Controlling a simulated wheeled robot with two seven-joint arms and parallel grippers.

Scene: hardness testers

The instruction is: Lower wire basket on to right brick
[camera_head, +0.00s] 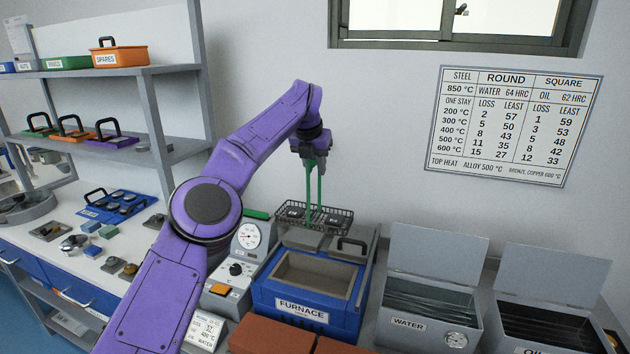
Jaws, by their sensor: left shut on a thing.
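My left gripper (316,166) is shut on the tall green handle of the wire basket (340,221) and holds it upright from above. The basket is dark mesh with small dark pieces inside, and appears just beyond the open furnace (263,292). I cannot tell whether its underside touches anything. Two red-brown bricks lie at the bottom edge, in front of the furnace: the left brick (270,336) and the right brick (338,348), which is partly cut off. The basket is well away from both. My right gripper is out of view.
The blue furnace has an empty-looking cavity, with a black-handled grey block (352,246) behind it. A water tank (432,322) and an oil tank (548,332) stand open at right. A gauge unit (238,262) is left of the furnace. A shelf (120,73) stands at left.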

